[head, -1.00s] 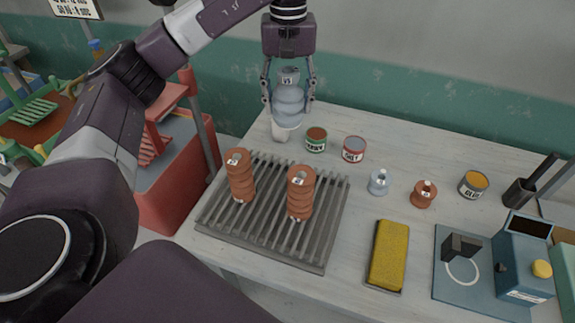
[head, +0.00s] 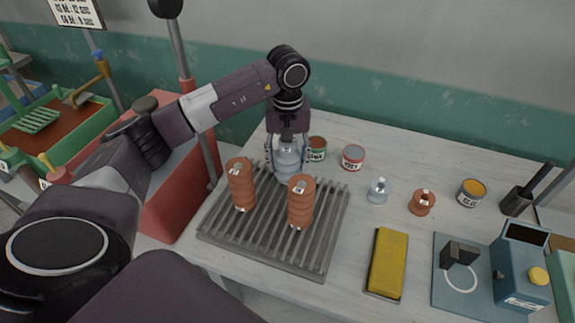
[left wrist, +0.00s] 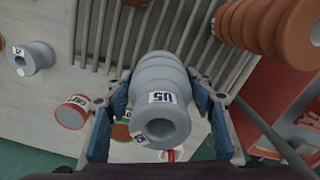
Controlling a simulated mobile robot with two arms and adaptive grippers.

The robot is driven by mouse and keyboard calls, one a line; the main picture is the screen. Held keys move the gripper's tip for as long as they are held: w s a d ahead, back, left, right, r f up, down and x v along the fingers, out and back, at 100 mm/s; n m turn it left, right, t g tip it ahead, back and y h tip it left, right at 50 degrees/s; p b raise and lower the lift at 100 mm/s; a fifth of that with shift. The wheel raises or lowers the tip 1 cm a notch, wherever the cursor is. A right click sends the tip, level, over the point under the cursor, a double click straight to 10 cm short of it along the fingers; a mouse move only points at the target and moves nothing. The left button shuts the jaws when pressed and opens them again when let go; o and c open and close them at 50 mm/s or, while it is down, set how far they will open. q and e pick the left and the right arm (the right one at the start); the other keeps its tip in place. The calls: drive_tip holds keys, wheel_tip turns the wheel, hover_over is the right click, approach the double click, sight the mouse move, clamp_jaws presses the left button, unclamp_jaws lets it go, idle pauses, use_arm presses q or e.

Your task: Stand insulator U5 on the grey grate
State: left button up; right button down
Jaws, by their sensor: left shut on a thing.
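Insulator U5 (head: 288,160) is a pale blue-grey ribbed piece. Its U5 label and hollow top end show in the left wrist view (left wrist: 162,125). My left gripper (head: 287,170) is shut around it from above and holds it roughly upright. It is at the back part of the grey slatted grate (head: 268,222), behind two brown insulators. The grate's slats also show beyond it in the left wrist view (left wrist: 115,30). Its bottom is hidden, so I cannot tell whether it touches the slats. My right gripper is not in view.
Brown ribbed insulators stand on the grate at left (head: 241,185) and centre (head: 300,203). Green (head: 317,149) and red-rimmed (head: 353,157) cans stand behind. A small blue insulator (head: 378,190), a small brown one (head: 422,203) and a yellow sponge (head: 388,262) are to the right.

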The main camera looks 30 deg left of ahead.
use_arm(q)
wheel_tip(320, 180, down, 2)
drive_tip(key=shift+f, duration=0.1)
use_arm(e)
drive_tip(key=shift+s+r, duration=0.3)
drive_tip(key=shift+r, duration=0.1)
use_arm(q)
drive_tip(key=shift+f, duration=0.2)
drive_tip(key=o, duration=1.7)
drive_tip(key=shift+s, duration=0.1)
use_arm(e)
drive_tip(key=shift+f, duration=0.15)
use_arm(q)
drive_tip(key=shift+r, duration=0.1)
